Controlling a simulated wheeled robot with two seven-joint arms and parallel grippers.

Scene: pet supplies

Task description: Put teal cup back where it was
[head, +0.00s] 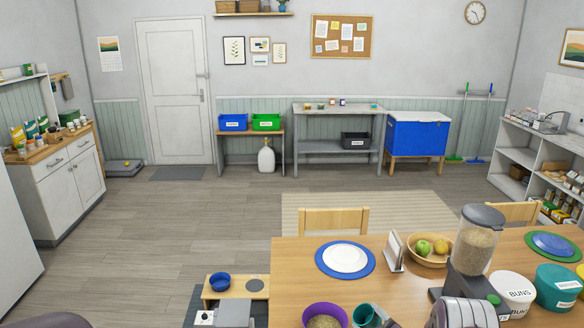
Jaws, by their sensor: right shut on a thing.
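The teal cup (361,316) is at the bottom edge of the head view, beside the purple bowl (325,309) of brown kibble. Its open mouth shows and its lower part is cut off by the frame. My right gripper (381,316) is shut on the cup at its right side; only a small dark part of the gripper shows. Whether the cup touches the table (410,285) is hidden. My left gripper is not in view.
A kibble dispenser (475,250), a white bin (515,290) and a teal canister (557,288) stand on the right. A fruit bowl (428,256), a napkin holder (395,252) and a blue-rimmed plate (345,260) lie behind. Table between plate and cup is clear.

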